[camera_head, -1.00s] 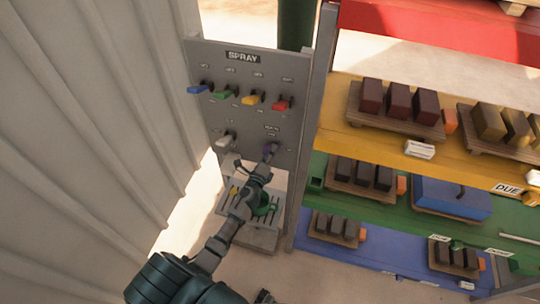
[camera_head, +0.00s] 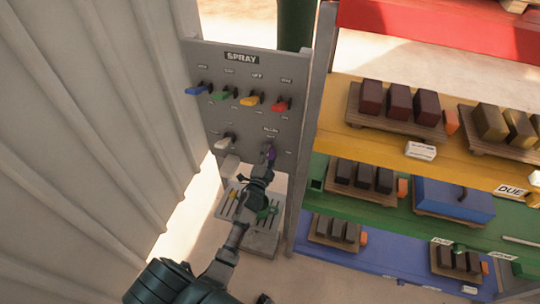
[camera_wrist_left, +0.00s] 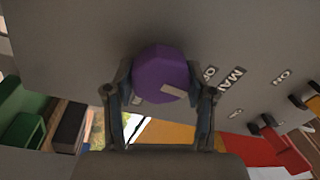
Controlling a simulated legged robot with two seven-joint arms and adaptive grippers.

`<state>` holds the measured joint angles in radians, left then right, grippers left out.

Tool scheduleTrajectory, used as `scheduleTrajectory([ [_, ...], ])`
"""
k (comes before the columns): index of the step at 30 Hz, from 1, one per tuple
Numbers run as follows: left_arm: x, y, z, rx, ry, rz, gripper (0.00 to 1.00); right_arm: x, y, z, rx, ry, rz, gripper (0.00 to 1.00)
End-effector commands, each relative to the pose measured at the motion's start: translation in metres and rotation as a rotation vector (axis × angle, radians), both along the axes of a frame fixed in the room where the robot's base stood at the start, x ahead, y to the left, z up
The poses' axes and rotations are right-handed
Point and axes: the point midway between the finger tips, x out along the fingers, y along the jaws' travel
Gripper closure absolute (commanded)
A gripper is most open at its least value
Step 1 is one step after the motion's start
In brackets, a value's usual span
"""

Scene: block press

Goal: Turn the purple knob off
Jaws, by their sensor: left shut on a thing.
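The purple knob (camera_head: 270,153) sits at the lower right of the grey SPRAY panel (camera_head: 228,140). In the head view my left gripper (camera_head: 268,164) reaches up to it from below and covers part of it. In the left wrist view the purple knob (camera_wrist_left: 160,70) lies between the two fingers of my left gripper (camera_wrist_left: 162,92), one on each side, and the gripper is shut on it. Printed labels show beside the knob, partly hidden by the right finger.
A corrugated wall (camera_head: 90,120) stands left; shelves with blocks (camera_head: 470,170) stand right.

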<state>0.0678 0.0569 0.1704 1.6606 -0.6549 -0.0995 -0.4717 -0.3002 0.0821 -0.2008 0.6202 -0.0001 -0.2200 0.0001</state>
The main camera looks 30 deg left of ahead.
Motion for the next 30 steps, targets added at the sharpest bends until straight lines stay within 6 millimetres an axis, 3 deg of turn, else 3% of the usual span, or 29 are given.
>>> scheduleTrajectory([
  [22,0.0013,0.0051,0.0054,-0.079,-0.029,0.006,0.80,0.0002,0.0008,0.0007,0.001,0.000,-0.001,1.00],
  [23,0.0013,0.0051,0.0054,-0.079,-0.029,0.006,0.38,0.0001,0.0011,0.0007,0.001,0.000,-0.002,1.00],
  [24,0.0012,0.0050,0.0051,-0.080,-0.028,0.006,0.28,0.0001,0.0013,0.0007,0.001,0.000,-0.002,1.00],
  [25,0.0011,0.0046,0.0048,-0.080,-0.027,0.004,0.20,0.0001,0.0013,0.0007,0.001,0.000,-0.002,1.00],
  [30,0.0007,0.0018,0.0030,-0.078,-0.023,0.002,0.20,0.0002,0.0022,0.0005,0.002,-0.001,-0.002,1.00],
])
